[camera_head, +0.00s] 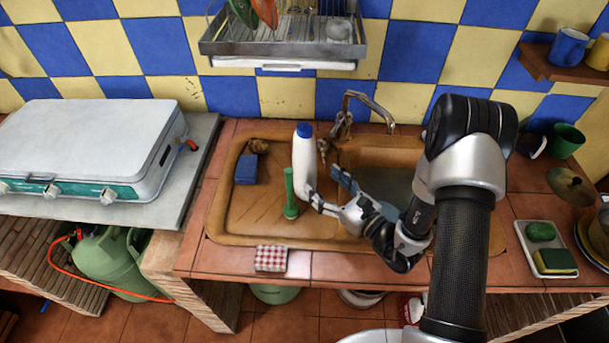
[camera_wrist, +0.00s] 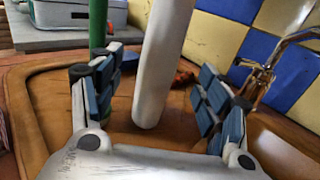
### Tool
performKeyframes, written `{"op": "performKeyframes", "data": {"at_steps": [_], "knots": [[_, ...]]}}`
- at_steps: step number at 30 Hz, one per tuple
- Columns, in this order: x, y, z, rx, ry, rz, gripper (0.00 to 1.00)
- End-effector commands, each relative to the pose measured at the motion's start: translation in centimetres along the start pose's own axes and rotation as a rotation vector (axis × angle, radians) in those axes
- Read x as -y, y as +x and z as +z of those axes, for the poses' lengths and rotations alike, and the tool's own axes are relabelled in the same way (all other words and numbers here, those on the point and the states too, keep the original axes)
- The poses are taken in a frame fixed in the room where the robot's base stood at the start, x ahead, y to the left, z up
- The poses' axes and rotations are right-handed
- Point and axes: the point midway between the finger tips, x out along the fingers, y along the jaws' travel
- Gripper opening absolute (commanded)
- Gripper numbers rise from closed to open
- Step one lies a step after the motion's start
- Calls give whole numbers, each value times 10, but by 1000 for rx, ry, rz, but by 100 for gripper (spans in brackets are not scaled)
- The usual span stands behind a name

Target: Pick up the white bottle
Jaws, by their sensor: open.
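The white bottle (camera_head: 304,165) with a blue cap stands upright on the drainboard of the brown sink, left of the basin. In the wrist view the bottle (camera_wrist: 161,62) rises between the two finger pads, with space on both sides of it. My gripper (camera_head: 335,191) reaches in from the right, its fingers spread around or just short of the bottle. The open gripper also shows in the wrist view (camera_wrist: 160,92). The bottle's cap is out of the wrist view.
A green upright object (camera_head: 290,196) stands close left of the bottle; it also shows in the wrist view (camera_wrist: 97,25). A blue box (camera_head: 246,169) lies farther left. A dish rack (camera_head: 283,45) hangs above.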

Motion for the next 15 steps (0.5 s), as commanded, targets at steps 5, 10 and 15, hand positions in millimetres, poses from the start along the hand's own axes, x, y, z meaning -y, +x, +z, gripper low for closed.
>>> {"op": "performKeyframes", "data": {"at_steps": [5,10,15], "knots": [[-1,25,0,1,-2,2,69],[0,35,0,1,-2,2,69],[-1,61,0,2,-4,5,69]]}}
